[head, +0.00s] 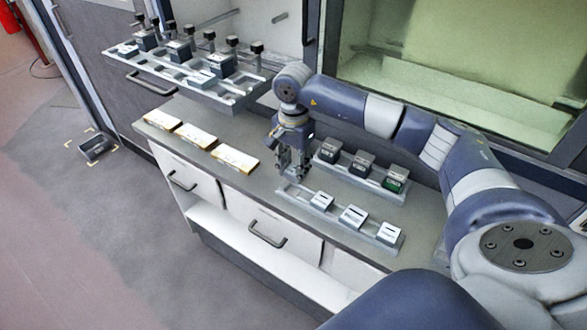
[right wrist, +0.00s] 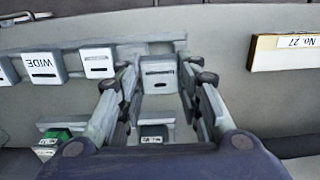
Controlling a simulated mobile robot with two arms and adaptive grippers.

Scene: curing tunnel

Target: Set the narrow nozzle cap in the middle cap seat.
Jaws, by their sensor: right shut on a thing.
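My right gripper (head: 292,172) is shut on a pale grey cap with a thin slot. This narrow nozzle cap (right wrist: 158,72) sits between the fingers in the right wrist view. The gripper is over the left end of the front cap tray (head: 285,187); I cannot tell whether the cap is clear of it. Other pale caps stand along this tray, one marked WIDE (right wrist: 42,67). The raised rack (head: 245,97) at upper left carries dark blocks and pale caps at its left and right; its middle cap seat (head: 164,64) looks bare. My left gripper is not in view.
A second tray behind holds dark blocks, one green (head: 396,180). Three yellow-edged label plates (head: 194,135) lie on the counter left of the gripper. Black knobs (head: 209,36) on posts line the rack's back. A window (head: 460,60) is behind my right arm.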

